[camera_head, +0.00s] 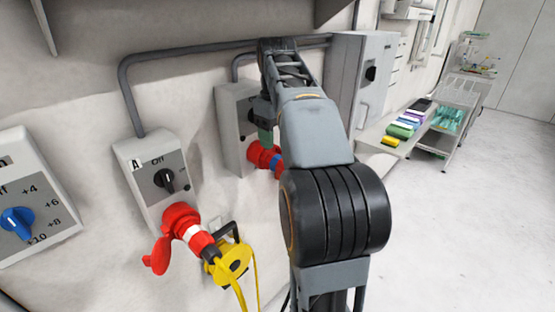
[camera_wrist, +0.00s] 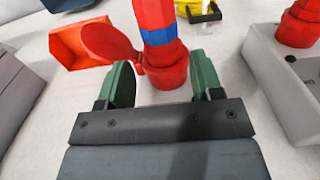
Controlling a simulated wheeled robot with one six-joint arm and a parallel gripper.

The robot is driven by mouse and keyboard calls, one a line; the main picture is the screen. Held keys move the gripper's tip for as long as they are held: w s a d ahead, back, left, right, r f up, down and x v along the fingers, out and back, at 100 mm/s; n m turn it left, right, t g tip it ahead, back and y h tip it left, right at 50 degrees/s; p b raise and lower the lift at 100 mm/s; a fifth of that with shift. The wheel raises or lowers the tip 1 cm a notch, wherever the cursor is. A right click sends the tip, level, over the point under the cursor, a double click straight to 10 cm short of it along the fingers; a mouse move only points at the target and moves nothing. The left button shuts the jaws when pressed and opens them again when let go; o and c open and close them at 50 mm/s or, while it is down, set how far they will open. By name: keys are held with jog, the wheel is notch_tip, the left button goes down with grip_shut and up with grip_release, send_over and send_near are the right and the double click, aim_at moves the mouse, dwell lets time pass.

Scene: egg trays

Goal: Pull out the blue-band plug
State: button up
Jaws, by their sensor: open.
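The blue-band plug (camera_head: 275,161) is red with a blue ring and sits at the red socket of the farther grey switch box (camera_head: 232,112). In the wrist view the plug (camera_wrist: 154,14) and its blue band stand beyond my gripper (camera_wrist: 162,80), seated in the red socket (camera_wrist: 165,72) with its round lid (camera_wrist: 108,42) swung to the left. My gripper is open, with one green finger on each side of the socket in that view. In the head view my arm hides part of the plug and most of the gripper (camera_head: 265,136).
A white-band red plug (camera_head: 198,238) sits in the nearer switch box marked A (camera_head: 152,172), with a yellow cable reel (camera_head: 232,262) beside it. A blue-knob panel (camera_head: 32,205) is at left. A grey cabinet (camera_head: 350,80) stands behind my arm. Open floor lies to the right.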

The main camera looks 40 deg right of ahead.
aim_at(278, 157)
jog(key=shift+f+b, duration=0.35)
jog(key=shift+f, duration=3.1)
jog(key=c, duration=0.9)
jog(key=shift+o, duration=0.2)
jog(key=shift+s, duration=0.1)
jog(key=shift+s+d+b, duration=0.25)
jog(key=shift+s+b, duration=0.15)
jog(key=shift+s, duration=0.7)
jog(key=shift+s+d+b, duration=0.2)
jog(key=shift+s+b, duration=0.15)
jog(key=shift+s, duration=0.75)
jog(key=shift+s, duration=0.25)
jog(key=shift+s+d+b, duration=0.2)
jog(key=shift+s+b, duration=0.05)
jog(key=shift+s, duration=0.7)
jog(key=shift+s+d+b, duration=0.15)
jog(key=shift+s+b, duration=0.1)
jog(key=shift+s, duration=0.75)
jog(key=shift+s+d+b, duration=0.2)
jog(key=shift+s+b, duration=0.05)
jog(key=shift+s, duration=0.7)
